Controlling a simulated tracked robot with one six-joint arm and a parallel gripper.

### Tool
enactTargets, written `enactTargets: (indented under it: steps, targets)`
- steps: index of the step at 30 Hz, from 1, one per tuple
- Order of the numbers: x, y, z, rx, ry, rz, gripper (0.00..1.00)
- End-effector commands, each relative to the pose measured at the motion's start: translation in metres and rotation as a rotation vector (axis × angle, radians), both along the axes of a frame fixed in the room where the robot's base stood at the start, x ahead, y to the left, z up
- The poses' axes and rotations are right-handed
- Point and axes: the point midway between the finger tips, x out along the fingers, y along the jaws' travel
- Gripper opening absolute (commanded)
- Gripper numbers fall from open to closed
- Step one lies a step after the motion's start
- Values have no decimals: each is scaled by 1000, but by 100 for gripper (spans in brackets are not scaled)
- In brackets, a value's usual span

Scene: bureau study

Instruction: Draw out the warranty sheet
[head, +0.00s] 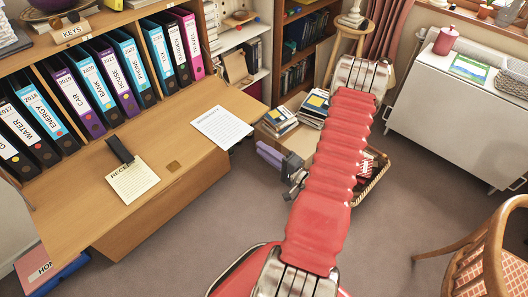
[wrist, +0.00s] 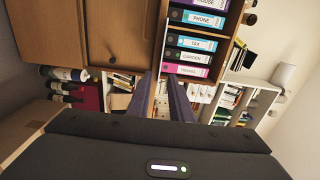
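My gripper (head: 280,164) is to the right of the desk, clear of both sheets. In the wrist view its two purple fingers (wrist: 166,88) stand apart with nothing held between them.
A row of labelled binders (head: 98,82) stands along the back of the desk; some also show in the wrist view (wrist: 195,43). Beyond my gripper are piled books (head: 314,106) and a wicker basket (head: 376,178). A white cabinet (head: 440,110) and chair (head: 492,255) stand right.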

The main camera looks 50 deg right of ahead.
Motion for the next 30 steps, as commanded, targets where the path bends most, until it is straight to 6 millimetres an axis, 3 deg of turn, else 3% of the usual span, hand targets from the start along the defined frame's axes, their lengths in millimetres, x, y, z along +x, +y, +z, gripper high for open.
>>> enactTargets:
  steps: [30]
  targets:
    - [77, 3, 0, 1, 0, 3, 20]
